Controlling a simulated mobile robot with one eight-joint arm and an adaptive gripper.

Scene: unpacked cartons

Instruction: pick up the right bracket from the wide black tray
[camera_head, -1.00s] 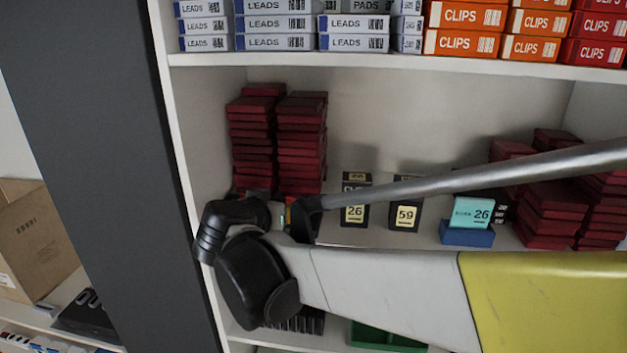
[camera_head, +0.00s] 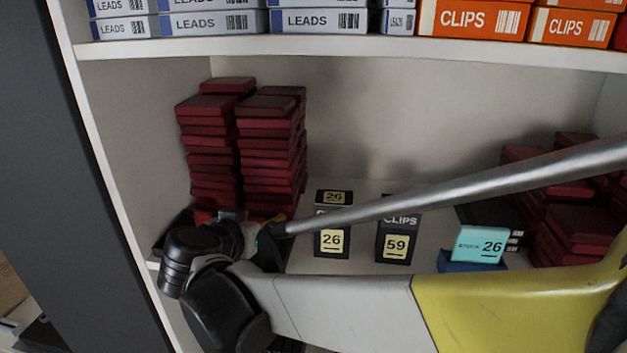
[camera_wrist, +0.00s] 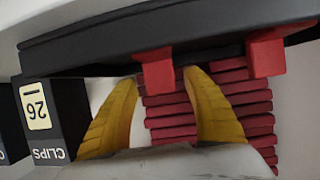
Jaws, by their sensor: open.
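The wrist view is upside down. A wide black tray (camera_wrist: 90,58) crosses its top. Two red brackets show at the tray's edge: one (camera_wrist: 158,72) near the middle, and another (camera_wrist: 266,54) at picture right. Turned upright, the middle one is the right bracket. My gripper (camera_wrist: 162,78) is open, with its yellow fingers either side of that bracket's end. I cannot tell whether they touch it. In the head view my wrist hides most of the tray and both brackets.
Red boxes stand in stacks (camera_head: 268,150) close behind my wrist. Black CLIPS boxes marked 26 (camera_head: 331,243) and 59 (camera_head: 396,245) and a teal box (camera_head: 480,245) stand to the right. The shelf above (camera_head: 350,47) and the left side panel (camera_head: 105,150) bound the space.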

